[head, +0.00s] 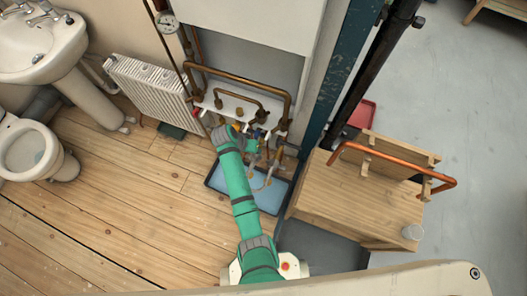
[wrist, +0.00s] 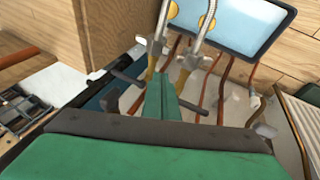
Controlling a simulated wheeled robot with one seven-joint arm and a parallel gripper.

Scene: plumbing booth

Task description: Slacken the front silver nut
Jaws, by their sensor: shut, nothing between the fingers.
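My green arm reaches to the pipework under the white boiler casing, and my gripper (head: 252,150) is among the small fittings there. In the wrist view my gripper (wrist: 161,82) is shut and empty, with its tip close to the lower ends of two braided silver hoses. The left hose (wrist: 162,22) and the right hose (wrist: 207,22) end in silver nuts; the left nut (wrist: 156,46) and right nut (wrist: 190,61) sit above brass-coloured fittings. I cannot tell which nut is the front one, or whether my gripper touches either. My gripper partly hides the fittings.
A blue-lined tray (head: 268,196) lies on the floor below the pipes. Copper pipes (head: 235,78) run across above. A radiator (head: 148,88) stands left; a wooden stand (head: 350,200) with a copper pipe is right. The wooden floor at left is clear.

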